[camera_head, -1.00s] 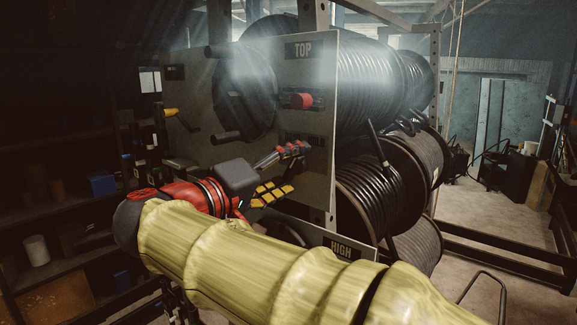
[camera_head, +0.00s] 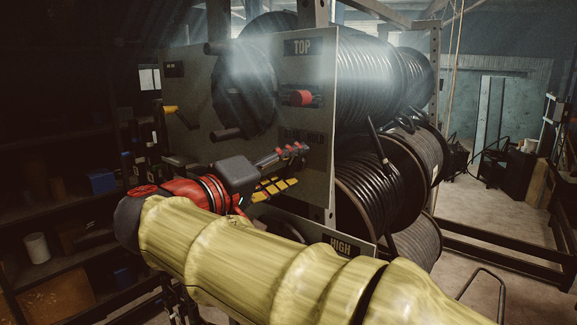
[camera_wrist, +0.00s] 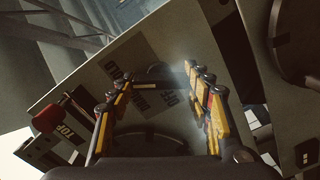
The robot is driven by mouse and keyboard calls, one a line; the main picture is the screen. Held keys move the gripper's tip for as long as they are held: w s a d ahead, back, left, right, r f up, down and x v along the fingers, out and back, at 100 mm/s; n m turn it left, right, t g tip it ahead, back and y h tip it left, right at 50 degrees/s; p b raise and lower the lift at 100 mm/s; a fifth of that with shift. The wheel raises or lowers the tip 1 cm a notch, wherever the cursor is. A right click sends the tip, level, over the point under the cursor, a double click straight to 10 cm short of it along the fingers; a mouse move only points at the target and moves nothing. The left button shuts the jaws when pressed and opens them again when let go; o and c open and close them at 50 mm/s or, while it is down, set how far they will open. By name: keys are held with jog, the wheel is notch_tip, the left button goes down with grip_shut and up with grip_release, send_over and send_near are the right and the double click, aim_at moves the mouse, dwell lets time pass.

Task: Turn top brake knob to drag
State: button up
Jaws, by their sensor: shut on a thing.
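The top brake knob (camera_wrist: 153,71) shows as a dark shape between my fingertips in the wrist view, largely hidden. My gripper (camera_head: 298,166) is in front of the grey panel (camera_head: 315,185), below the red knob (camera_head: 302,98); it also shows in the wrist view (camera_wrist: 156,79). Its fingers stand apart, one on each side of the dark knob, and are shut on it. Dark labels, hard to read, sit on the panel around the knob in the wrist view. The knob's exact pointing cannot be told.
The TOP label (camera_head: 303,48) is above the red knob. Crank handles (camera_head: 226,134) stick out at the panel's left. Wound black hose reels (camera_head: 372,190) stand behind the panel. Dark shelves (camera_head: 60,215) are on the left. Open floor (camera_head: 480,210) lies at the right.

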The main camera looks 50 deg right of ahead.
jog(key=shift+n, duration=0.5)
jog(key=shift+c, duration=0.2)
jog(key=n, duration=0.4)
jog(key=shift+n, duration=0.4)
jog(key=n, duration=0.3)
jog(key=shift+p, duration=0.35)
jog(key=shift+f+n+p, duration=0.1)
jog(key=shift+n+p, duration=0.45)
jog(key=shift+n, duration=1.15)
jog(key=shift+f, duration=0.1)
jog(key=o, duration=1.2)
jog(key=shift+c, duration=0.2)
